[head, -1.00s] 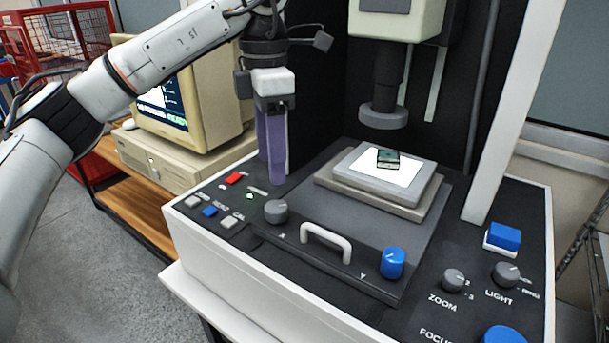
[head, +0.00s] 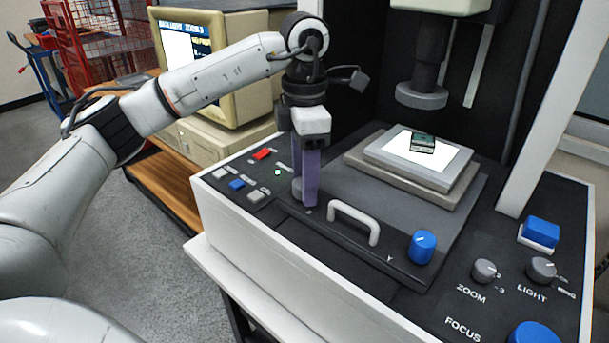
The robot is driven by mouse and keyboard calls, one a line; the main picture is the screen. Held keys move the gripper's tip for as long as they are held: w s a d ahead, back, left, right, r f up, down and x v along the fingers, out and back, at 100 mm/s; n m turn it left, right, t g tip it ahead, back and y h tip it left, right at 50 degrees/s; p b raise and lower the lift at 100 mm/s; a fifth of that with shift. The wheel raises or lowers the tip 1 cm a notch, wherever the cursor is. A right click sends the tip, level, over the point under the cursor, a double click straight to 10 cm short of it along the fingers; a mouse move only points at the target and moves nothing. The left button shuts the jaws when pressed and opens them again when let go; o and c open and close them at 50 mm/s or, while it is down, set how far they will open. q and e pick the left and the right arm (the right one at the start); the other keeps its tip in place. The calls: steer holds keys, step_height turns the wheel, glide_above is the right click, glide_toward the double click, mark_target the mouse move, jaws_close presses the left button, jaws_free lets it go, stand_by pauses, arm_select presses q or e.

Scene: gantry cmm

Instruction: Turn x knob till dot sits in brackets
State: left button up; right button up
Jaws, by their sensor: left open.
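The grey X knob (head: 297,190) is on the machine's black front panel, left of the white handle, and mostly hidden by my gripper. My left gripper (head: 305,190) points straight down at it with purple fingers open. One finger is in front of the knob and the other is largely hidden, so I cannot tell whether they touch it. The monitor screen (head: 174,40) shows a white area and text at upper left. My arm covers its lower part, and I cannot make out a dot or brackets. My right gripper is not in view.
The blue Y knob (head: 422,247) is right of the white handle (head: 355,222). Small buttons (head: 237,184) lie left of my gripper. The stage (head: 375,163) holds a small dark part (head: 423,143) under the lens (head: 422,95). ZOOM and LIGHT knobs are at right.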

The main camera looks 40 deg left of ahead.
arm_select(q)
steer(key=c, duration=1.1)
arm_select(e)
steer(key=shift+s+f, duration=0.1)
arm_select(q)
steer(key=shift+n, duration=0.3)
steer(key=n+p, duration=0.1)
steer(key=n, duration=0.2)
steer(key=shift+n, duration=0.4)
steer(key=shift+n+p, duration=0.35)
steer(key=shift+n, duration=0.75)
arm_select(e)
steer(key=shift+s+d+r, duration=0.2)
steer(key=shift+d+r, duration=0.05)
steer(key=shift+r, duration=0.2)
arm_select(q)
steer(key=o, duration=1.1)
